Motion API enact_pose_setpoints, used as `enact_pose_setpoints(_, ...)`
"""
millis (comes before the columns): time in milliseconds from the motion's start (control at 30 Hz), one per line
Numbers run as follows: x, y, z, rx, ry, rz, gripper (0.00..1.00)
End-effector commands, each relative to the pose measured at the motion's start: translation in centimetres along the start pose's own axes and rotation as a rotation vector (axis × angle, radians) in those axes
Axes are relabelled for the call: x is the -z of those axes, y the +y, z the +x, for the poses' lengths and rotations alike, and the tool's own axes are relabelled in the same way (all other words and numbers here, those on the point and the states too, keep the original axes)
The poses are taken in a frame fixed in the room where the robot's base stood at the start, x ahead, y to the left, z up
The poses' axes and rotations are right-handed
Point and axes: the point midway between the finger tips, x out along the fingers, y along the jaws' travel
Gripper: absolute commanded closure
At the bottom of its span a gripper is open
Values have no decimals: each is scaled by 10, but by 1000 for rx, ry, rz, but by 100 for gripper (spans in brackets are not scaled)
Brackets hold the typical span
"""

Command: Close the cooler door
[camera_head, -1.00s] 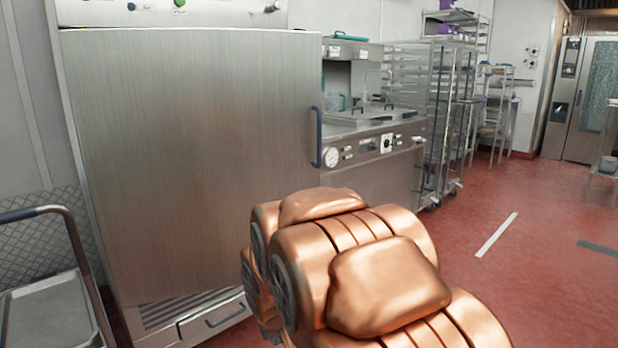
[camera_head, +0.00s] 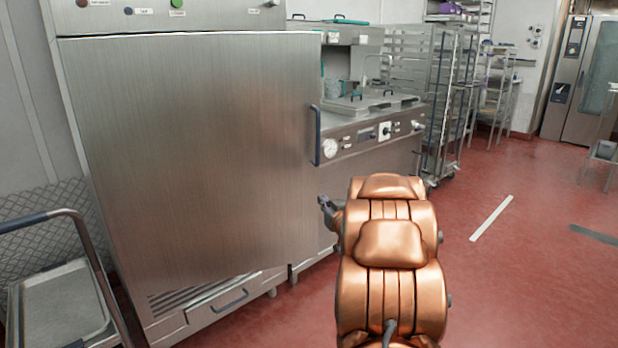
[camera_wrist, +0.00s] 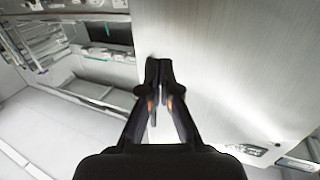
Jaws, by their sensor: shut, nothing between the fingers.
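The cooler door (camera_head: 195,150) is a large brushed-steel panel on the left in the head view. It stands ajar, its right edge jutting past the cooler's top panel (camera_head: 225,14). Its dark vertical handle (camera_head: 317,135) is near the right edge. My gripper (camera_head: 327,204) is just right of the door's edge, below the handle, partly hidden by my copper arm. In the wrist view the black fingers of my gripper (camera_wrist: 158,66) are together and empty, beside the edge of the pale door (camera_wrist: 230,60). I cannot tell whether they touch it.
A steel counter with a dial gauge (camera_head: 330,148) stands right of the cooler. A drawer front (camera_head: 235,301) sits below the door. A trolley (camera_head: 65,305) is at the lower left. Tall racks (camera_head: 445,100) stand further back.

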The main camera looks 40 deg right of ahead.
Motion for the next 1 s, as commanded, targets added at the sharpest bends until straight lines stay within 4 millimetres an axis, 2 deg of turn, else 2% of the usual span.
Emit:
enact_pose_setpoints(267, 5, 5, 10, 10, 32, 7, 100)
enact_pose_setpoints(1000, 7, 3, 103, 10, 30, 6, 100)
